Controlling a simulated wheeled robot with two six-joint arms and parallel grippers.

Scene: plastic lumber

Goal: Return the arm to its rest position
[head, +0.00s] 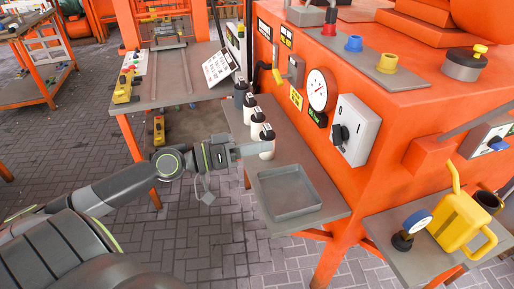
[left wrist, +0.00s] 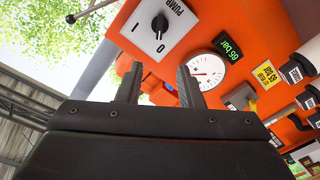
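My left arm (head: 120,187) reaches in from the left in the head view. My left gripper (head: 258,149) is over the grey shelf on the orange machine, its fingers pointing right. It overlaps the nearest white bottle (head: 267,155) in the picture; I cannot tell whether they touch. In the left wrist view the two fingers of the gripper (left wrist: 160,76) stand apart with nothing held between them. My right gripper is in neither view.
Several white bottles with black caps (head: 249,108) line the shelf. A grey tray (head: 290,214) lies in front of them. The machine's pump switch box (head: 357,130) and gauge (head: 318,92) face the shelf. A yellow jug (head: 460,222) stands at right. Open paved floor (head: 190,245) lies below the arm.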

